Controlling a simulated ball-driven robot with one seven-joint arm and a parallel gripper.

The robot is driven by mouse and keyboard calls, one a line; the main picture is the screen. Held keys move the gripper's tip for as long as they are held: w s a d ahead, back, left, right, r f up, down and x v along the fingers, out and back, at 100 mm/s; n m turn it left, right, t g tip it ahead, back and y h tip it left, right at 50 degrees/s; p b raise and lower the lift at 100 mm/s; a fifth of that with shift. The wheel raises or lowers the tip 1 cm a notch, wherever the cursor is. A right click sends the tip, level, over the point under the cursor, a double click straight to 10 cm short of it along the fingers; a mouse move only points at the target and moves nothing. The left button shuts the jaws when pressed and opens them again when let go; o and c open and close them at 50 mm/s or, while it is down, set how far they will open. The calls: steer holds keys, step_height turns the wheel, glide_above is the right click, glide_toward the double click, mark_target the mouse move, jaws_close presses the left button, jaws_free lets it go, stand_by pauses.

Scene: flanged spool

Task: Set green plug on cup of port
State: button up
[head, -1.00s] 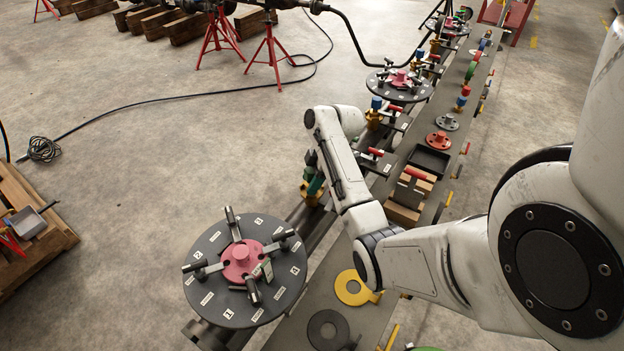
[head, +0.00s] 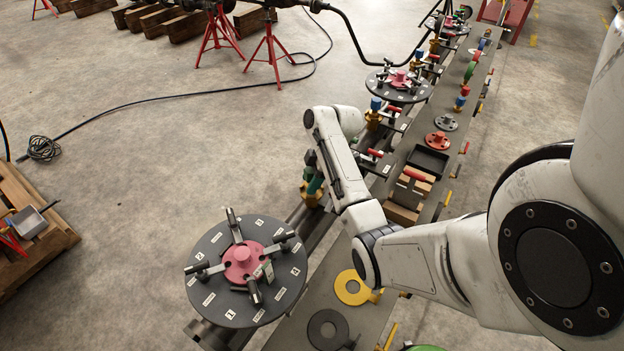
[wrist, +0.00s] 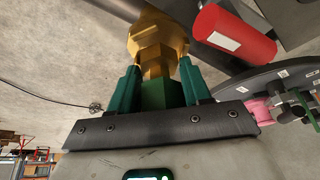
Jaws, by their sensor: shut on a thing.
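The green plug (wrist: 161,96) sits between the two teal fingers of my gripper (wrist: 159,67), which is shut on it, in the wrist view. A brass hex part of the port (wrist: 156,58) is right beyond the plug and in line with it. Plug and brass look in contact or nearly so; the fingers hide the sides, so I cannot tell how well it is seated. In the head view the brass port (head: 311,199) stands on the pipe, with my teal fingers (head: 315,186) at it, partly hidden by my wrist.
A red cylinder (wrist: 234,35) with a white label lies close to the right finger. A dark numbered disc (head: 209,254) with a pink hub (head: 243,262) stands at front left. Open floor is to the left.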

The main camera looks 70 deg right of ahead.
steer(key=shift+f, duration=0.2)
steer(key=shift+f+b, duration=0.3)
steer(key=shift+s+a+f, duration=0.1)
steer(key=shift+a+f, duration=0.05)
steer(key=shift+f, duration=0.1)
steer(key=shift+s+f, duration=0.1)
stand_by(0.3)
steer(key=shift+r+p, duration=0.6)
steer(key=shift+r, duration=0.1)
steer(key=shift+w+r+p, duration=0.2)
steer(key=shift+p, duration=0.15)
steer(key=shift+f, duration=0.15)
stand_by(0.6)
